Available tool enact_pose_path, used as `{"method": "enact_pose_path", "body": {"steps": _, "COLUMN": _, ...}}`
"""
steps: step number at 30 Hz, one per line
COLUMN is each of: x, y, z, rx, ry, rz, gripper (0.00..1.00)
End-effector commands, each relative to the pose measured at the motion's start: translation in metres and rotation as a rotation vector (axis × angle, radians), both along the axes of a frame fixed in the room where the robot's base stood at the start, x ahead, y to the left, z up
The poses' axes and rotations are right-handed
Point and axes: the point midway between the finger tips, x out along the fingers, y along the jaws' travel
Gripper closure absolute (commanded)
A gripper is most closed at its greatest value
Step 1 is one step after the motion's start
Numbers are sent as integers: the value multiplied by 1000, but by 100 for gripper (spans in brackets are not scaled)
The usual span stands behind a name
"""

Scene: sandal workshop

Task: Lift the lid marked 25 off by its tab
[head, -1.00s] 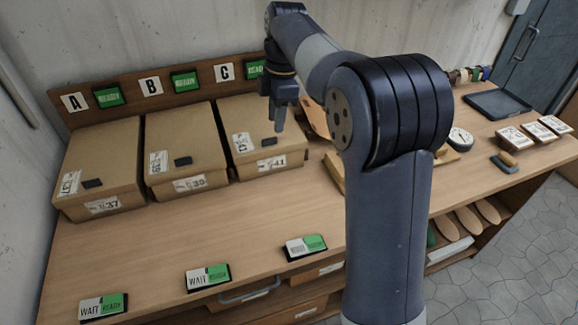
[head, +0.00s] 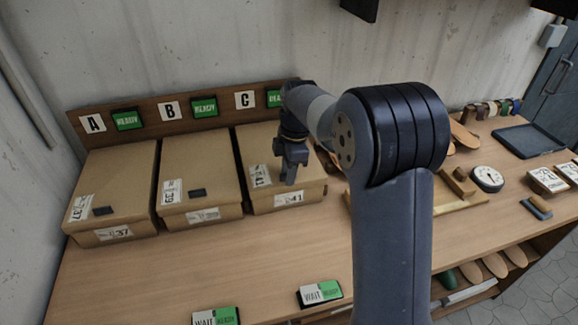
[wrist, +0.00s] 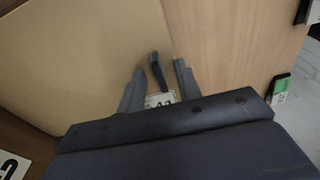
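Three brown lidded boxes stand in a row on the bench, under signs A, B and C. Their labels appear to read 37 on the left box (head: 118,190), 39 on the middle box (head: 200,175) and 41 on the right box (head: 258,148); I see no 25. The left tab (head: 103,210) and middle tab (head: 197,193) are dark. My gripper (head: 289,174) is over the front right of the right box's lid. In the wrist view my gripper (wrist: 158,82) is open, with that lid's dark tab (wrist: 158,72) between its fingers; contact is unclear.
Green and white WAIT/READY blocks (head: 320,294) lie near the bench's front edge. A wooden tray (head: 445,194), a round dial (head: 487,179) and a dark mat (head: 528,141) are on the right. The bench (head: 150,275) in front of the boxes is mostly clear.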

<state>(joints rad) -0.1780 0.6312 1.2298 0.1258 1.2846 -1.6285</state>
Motion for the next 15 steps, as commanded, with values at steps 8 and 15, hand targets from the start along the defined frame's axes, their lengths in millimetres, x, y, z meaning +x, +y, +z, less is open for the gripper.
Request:
{"method": "enact_pose_path", "body": {"steps": 8, "x": 0, "y": 0, "z": 0, "rx": 0, "ry": 1, "rz": 0, "gripper": 83}}
{"method": "enact_pose_path", "body": {"steps": 15, "x": 0, "y": 0, "z": 0, "rx": 0, "ry": 1, "rz": 0, "gripper": 100}}
